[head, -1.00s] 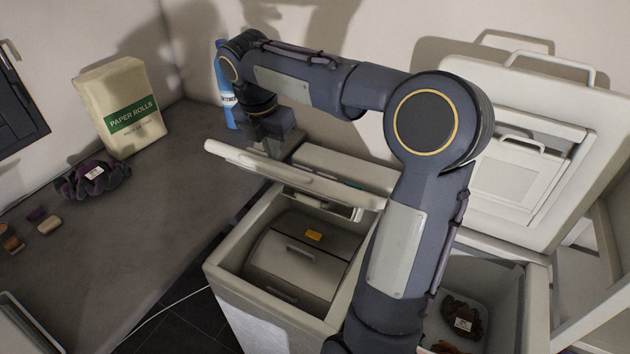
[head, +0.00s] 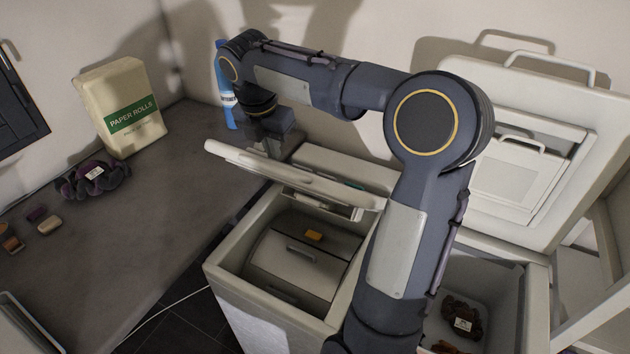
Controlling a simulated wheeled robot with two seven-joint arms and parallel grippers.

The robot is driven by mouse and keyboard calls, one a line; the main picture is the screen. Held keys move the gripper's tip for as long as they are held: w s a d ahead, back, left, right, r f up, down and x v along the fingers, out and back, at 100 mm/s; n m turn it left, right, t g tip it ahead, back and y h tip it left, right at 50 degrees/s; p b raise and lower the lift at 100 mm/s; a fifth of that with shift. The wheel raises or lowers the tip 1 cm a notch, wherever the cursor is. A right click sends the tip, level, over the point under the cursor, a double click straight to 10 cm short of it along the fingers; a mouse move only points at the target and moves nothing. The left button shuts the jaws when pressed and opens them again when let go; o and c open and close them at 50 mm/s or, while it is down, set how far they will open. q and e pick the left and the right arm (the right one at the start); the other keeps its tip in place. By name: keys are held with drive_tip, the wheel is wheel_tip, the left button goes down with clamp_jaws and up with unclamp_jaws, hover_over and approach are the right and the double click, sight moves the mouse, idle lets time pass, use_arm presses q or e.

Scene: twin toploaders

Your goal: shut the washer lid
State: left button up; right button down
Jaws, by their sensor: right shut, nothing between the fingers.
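Two top-loading machines stand side by side. The left machine's white lid (head: 285,176) is raised only part way, tilted over the back of its opening. Beneath it sits a closed metal drum (head: 295,262) with an orange catch. The right machine's lid (head: 540,150) stands upright against the wall, and its tub (head: 490,285) is open. My right gripper (head: 270,140) is shut and empty, at the back side of the left machine's lid near its far left end. The lid partly hides the fingertips, so I cannot tell whether they touch it. My left gripper is out of view.
A dark counter (head: 130,225) lies at left with a paper rolls pack (head: 120,105), a purple cloth bundle (head: 93,180) and small blocks. A blue bottle (head: 227,90) stands beside my right wrist. A dark cloth bundle (head: 461,316) lies in the right tub.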

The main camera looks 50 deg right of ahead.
drive_tip(key=shift+s+a+f+b, duration=0.15)
drive_tip(key=shift+a+f+b, duration=0.15)
drive_tip(key=shift+a+f, duration=0.25)
drive_tip(key=s+a+f+b, duration=0.2)
drive_tip(key=a+f+b, duration=0.3)
drive_tip(key=f, duration=0.3)
drive_tip(key=shift+a+b, duration=0.4)
drive_tip(key=shift+a, duration=0.35)
drive_tip(key=s+a+f+b, duration=0.1)
drive_tip(key=a+f+b, duration=0.3)
drive_tip(key=f, duration=0.5)
drive_tip(key=shift+f+b, duration=0.4)
drive_tip(key=shift+b, duration=0.75)
drive_tip(key=shift+s+a, duration=0.1)
